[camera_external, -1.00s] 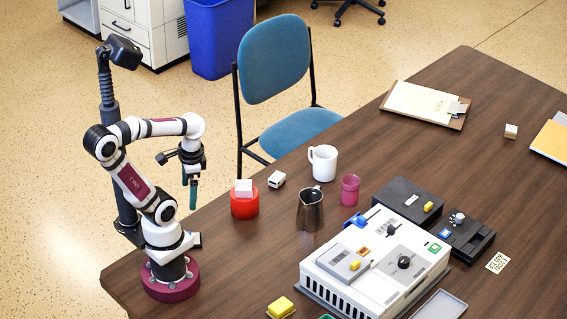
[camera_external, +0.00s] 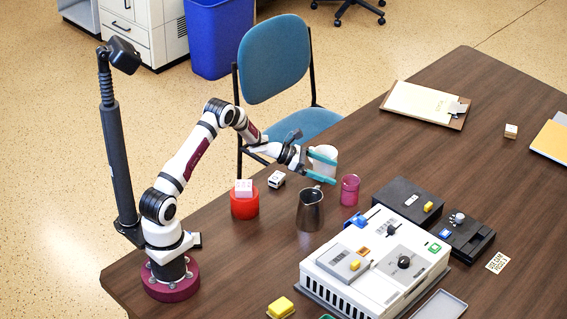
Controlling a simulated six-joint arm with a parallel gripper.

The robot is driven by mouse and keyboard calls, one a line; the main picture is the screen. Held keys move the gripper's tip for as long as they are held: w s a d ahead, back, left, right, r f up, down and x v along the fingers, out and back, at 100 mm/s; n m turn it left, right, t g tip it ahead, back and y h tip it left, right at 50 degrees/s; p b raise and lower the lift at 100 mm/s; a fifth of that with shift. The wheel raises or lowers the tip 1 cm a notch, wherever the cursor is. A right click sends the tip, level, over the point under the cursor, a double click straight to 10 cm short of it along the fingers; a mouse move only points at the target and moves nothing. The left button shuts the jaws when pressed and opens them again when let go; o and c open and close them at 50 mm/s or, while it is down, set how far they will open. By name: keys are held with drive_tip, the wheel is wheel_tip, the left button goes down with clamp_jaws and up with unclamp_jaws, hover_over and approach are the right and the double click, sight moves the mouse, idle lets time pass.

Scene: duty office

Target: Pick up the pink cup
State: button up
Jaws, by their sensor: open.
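The pink cup (camera_external: 349,190) stands upright on the dark wooden table, to the right of a dark metal pitcher (camera_external: 310,210). My gripper (camera_external: 321,170) is open, with teal fingers pointing right toward the pink cup. It is to the upper left of the cup and apart from it. The fingers overlap a white mug (camera_external: 326,154) in the picture and partly hide it. I cannot tell whether they touch the mug.
A white and grey device (camera_external: 375,262) and black boxes (camera_external: 407,201) stand right of the cup.

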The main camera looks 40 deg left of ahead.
sight(351, 181)
drive_tip(key=x, duration=0.8)
drive_tip(key=shift+s+d, duration=0.15)
drive_tip(key=shift+d, duration=0.05)
drive_tip(key=c, duration=1.3)
